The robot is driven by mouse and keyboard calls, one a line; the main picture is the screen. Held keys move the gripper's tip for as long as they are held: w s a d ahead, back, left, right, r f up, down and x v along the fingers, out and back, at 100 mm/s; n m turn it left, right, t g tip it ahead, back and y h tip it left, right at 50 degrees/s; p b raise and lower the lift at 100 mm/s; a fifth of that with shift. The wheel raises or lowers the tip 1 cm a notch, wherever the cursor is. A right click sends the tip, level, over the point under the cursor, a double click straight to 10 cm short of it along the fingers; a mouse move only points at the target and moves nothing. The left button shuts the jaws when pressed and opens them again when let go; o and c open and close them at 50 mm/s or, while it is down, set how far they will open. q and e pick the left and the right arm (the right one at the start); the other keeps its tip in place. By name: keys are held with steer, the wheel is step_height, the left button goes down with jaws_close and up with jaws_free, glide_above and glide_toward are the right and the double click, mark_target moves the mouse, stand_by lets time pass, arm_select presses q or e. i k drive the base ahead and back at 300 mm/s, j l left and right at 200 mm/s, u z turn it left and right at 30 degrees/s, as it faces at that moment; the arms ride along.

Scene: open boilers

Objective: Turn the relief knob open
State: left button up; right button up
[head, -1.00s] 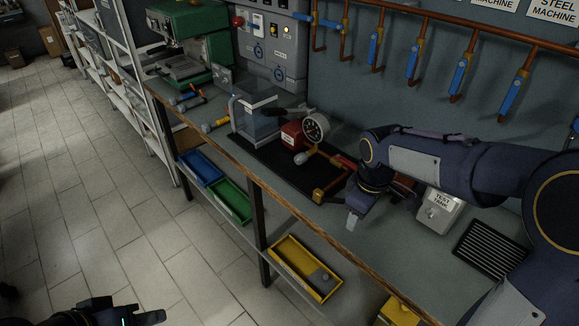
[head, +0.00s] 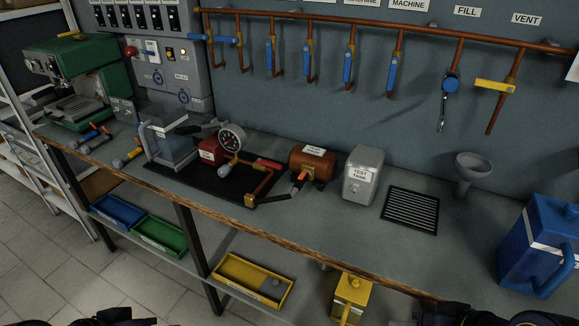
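No part is readably marked as the relief knob. A pale rounded knob (head: 224,170) sits on the copper pipe fitting below a round pressure gauge (head: 231,138), beside a red block (head: 210,151). A copper-red tank (head: 313,158) with a small label stands to its right, with an orange-tipped lever (head: 303,177) at its lower front. Dark parts of my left gripper (head: 115,318) and my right gripper (head: 455,316) show only at the bottom edge. Both are well away from the bench fittings, and their fingers are mostly cut off.
A black mat (head: 185,180) lies under the pipework. A grey test tank (head: 362,176), drain grate (head: 410,209), funnel (head: 472,170) and blue can (head: 540,245) stand to the right. Valved pipes hang on the wall. The bench's wooden front edge (head: 330,254) lies between me and the fittings.

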mark_target(226, 169)
steer(key=i+j+z, duration=0.1)
steer(key=j+z, duration=0.2)
steer(key=z, duration=0.15)
steer(key=j+z, duration=0.65)
steer(key=z, duration=0.2)
steer(key=j+z, duration=0.65)
steer(key=z, duration=0.25)
steer(key=k+j+z, duration=0.15)
steer(key=k+j, duration=0.3)
steer(key=j, duration=0.35)
steer(key=k+j+z, duration=0.15)
steer(key=k+j, duration=0.35)
steer(key=j, duration=0.2)
steer(key=k+j+z, duration=0.15)
steer(key=k+j, duration=0.35)
steer(key=j, duration=0.2)
